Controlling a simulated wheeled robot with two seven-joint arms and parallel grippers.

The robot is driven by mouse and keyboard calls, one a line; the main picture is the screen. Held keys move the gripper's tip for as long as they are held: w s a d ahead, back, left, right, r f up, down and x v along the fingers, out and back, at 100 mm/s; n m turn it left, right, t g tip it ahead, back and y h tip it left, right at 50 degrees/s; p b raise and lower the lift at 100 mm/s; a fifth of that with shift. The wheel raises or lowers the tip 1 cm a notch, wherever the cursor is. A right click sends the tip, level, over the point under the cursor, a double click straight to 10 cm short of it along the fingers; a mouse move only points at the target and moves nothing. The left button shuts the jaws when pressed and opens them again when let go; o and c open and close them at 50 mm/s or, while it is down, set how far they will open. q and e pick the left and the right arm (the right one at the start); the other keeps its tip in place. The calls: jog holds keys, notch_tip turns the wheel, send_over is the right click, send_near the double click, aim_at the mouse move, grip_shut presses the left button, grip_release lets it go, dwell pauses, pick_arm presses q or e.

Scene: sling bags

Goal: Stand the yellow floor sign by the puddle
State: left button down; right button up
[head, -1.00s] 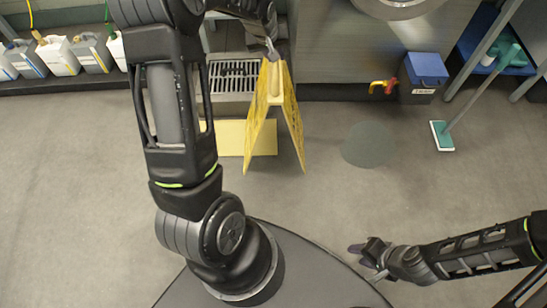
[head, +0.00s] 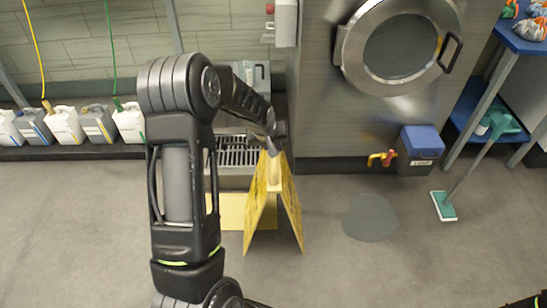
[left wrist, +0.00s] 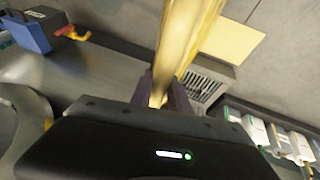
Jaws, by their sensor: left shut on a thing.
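The yellow floor sign (head: 288,205) hangs or stands with its two panels spread in an A shape, left of the puddle. I cannot tell whether its lower edges touch the floor. My left gripper (head: 271,147) is shut on the sign's top edge. In the left wrist view the sign (left wrist: 186,35) runs up from between the fingers of my left gripper (left wrist: 161,88). The puddle (head: 370,217) is a dark grey-green round patch on the floor, with a clear gap to the sign. My right gripper is out of view.
A flat yellow rectangle (head: 232,212) lies on the floor behind the sign, near a drain grate (head: 238,151). A steel machine with a round door (head: 400,45), a blue-lidded box (head: 422,140) and a green mop (head: 444,206) stand beyond. Floor around the puddle is clear.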

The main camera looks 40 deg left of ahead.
pick_arm(q)
jog(key=shift+f, duration=1.75)
jog(key=shift+b, duration=0.35)
jog(key=c, duration=1.7)
grip_release()
jog(key=shift+f, duration=0.25)
jog(key=o, duration=0.4)
jog(key=shift+o, duration=0.2)
jog(key=shift+r, duration=0.1)
jog(key=shift+r, duration=0.35)
jog(key=p+v, duration=0.2)
jog(key=v, duration=0.9)
jog(key=shift+s+r, duration=0.2)
jog(key=shift+s, duration=0.05)
